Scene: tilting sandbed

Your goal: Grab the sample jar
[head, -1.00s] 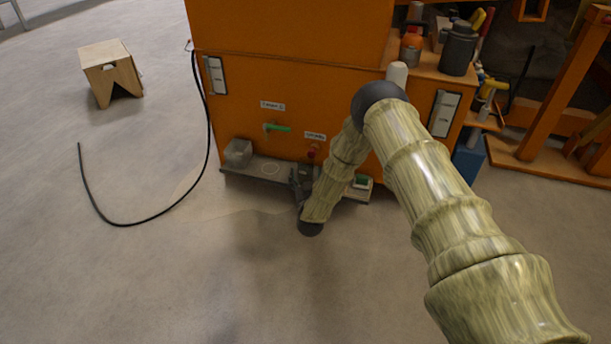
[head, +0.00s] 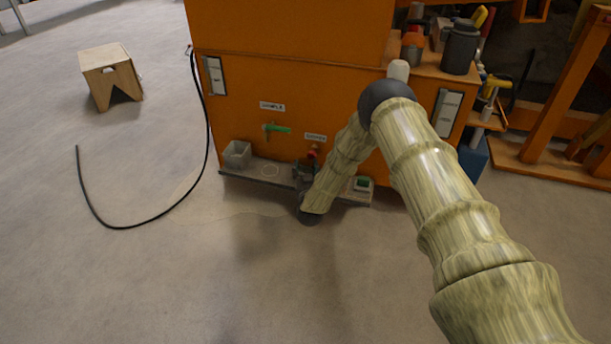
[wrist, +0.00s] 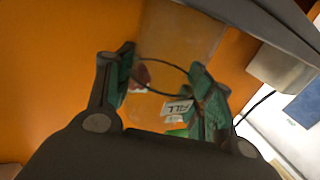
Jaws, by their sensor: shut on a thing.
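The sample jar (wrist: 177,107) is clear, with a thin dark rim ring and a white label reading "FILL". In the wrist view it sits between the green-padded fingers of my gripper (wrist: 165,88), which is shut on it. The orange panel shows through the jar. In the head view my gripper (head: 304,172) is small and dark, close to the panel's low shelf, below the red tap (head: 312,153). The jar cannot be made out there, being clear and partly behind my arm. Whether its base touches the shelf cannot be told.
The grey shelf (head: 262,174) carries a pale open box (head: 237,154) at left and a device with a green screen (head: 362,184) at right. A green tap (head: 277,129) sticks out above. A black hose (head: 130,226) and wooden stool (head: 110,75) are on open floor at left.

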